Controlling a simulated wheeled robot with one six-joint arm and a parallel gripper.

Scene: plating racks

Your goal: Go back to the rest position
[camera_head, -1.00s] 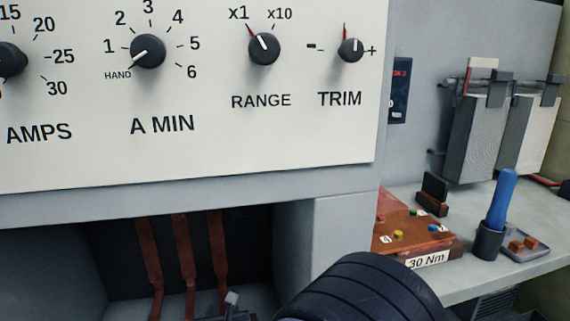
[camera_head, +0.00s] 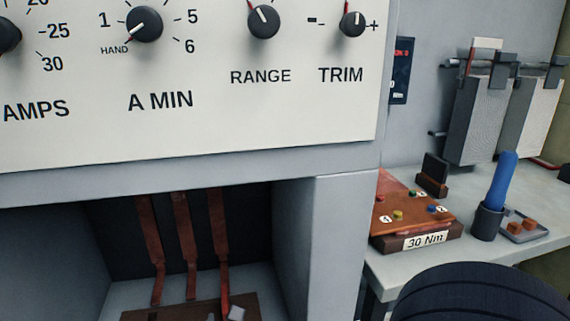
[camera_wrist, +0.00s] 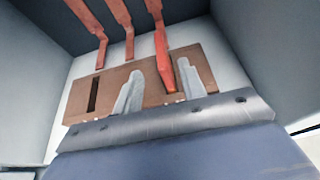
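My gripper (camera_wrist: 158,88) shows in the wrist view as two pale grey fingers standing apart. Nothing is seen held between them. Beyond them is a brown block (camera_wrist: 110,88) with a dark slot at its left. Red-brown strips (camera_wrist: 128,38) hang down to the block, and the right one ends in the picture gap between the fingers. In the head view the same strips (camera_head: 183,240) hang in the grey recess. Only small grey tips of my gripper (camera_head: 226,316) show at the bottom edge there. The rest of it is hidden below the picture.
A white dial panel (camera_head: 200,125) overhangs the recess, whose grey side wall (camera_head: 320,235) stands at the right. The right shelf (camera_head: 400,272) carries a "30 Nm" block (camera_head: 425,241), a blue-handled tool (camera_head: 502,180) in a dark holder and a small tray (camera_head: 528,237). My dark ribbed arm is in front.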

